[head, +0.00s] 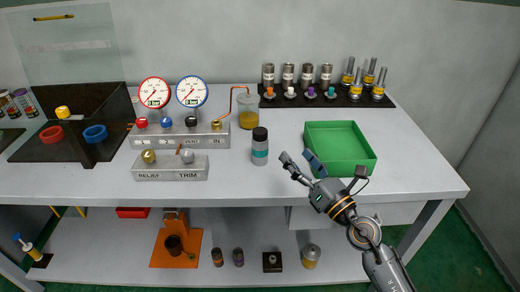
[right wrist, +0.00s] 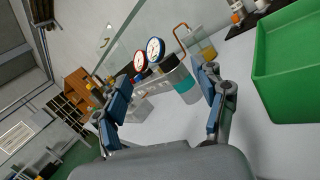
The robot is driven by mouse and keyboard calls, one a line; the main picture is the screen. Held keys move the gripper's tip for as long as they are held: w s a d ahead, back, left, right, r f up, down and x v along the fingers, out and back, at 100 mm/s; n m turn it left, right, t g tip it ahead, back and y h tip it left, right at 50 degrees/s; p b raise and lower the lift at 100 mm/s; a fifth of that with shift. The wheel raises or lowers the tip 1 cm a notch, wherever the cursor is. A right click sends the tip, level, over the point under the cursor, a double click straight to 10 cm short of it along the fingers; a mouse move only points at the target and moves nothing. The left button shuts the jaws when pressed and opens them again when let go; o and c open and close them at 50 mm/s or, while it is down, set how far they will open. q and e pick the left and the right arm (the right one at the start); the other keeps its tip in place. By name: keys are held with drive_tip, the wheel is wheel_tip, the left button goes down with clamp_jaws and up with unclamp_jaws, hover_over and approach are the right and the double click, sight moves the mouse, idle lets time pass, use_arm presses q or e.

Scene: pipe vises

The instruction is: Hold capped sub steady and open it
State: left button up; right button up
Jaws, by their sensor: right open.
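The capped sub (head: 260,152), a grey cylinder with a teal band and a black cap (head: 260,134), stands upright on the grey bench. In the right wrist view the sub (right wrist: 187,87) shows beyond the gap between my fingers. My right gripper (head: 298,163) is open and empty, just right of the sub and apart from it. Its two blue-padded fingers show spread in the right wrist view (right wrist: 163,88). My left gripper is in neither view.
A green tray (head: 308,138) stands close behind and right of my right gripper. A gauge manifold (head: 180,140), a RELIEF/TRIM block (head: 170,174) and a jar of amber liquid (head: 248,116) stand left of and behind the sub. A black rack (head: 345,100) holds several fittings at the back.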

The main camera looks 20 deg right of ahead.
sight(266, 146)
drive_tip(key=f+n+g, duration=0.1)
drive_tip(key=w+f+n+g, duration=0.1)
drive_tip(key=n, duration=0.1)
drive_tip(key=w+f+n+g+y, duration=0.1)
drive_tip(key=f+n, duration=0.1)
drive_tip(key=shift+a, duration=0.25)
drive_tip(key=shift+n, duration=0.3)
drive_tip(key=x, duration=0.8)
drive_tip(key=shift+f+p, duration=0.15)
drive_tip(key=shift+p, duration=0.15)
drive_tip(key=x, duration=0.5)
drive_tip(key=shift+w+a+f, duration=0.1)
drive_tip(key=shift+w, duration=0.15)
drive_tip(key=shift+s, duration=0.1)
clamp_jaws()
drive_tip(key=shift+r, duration=0.2)
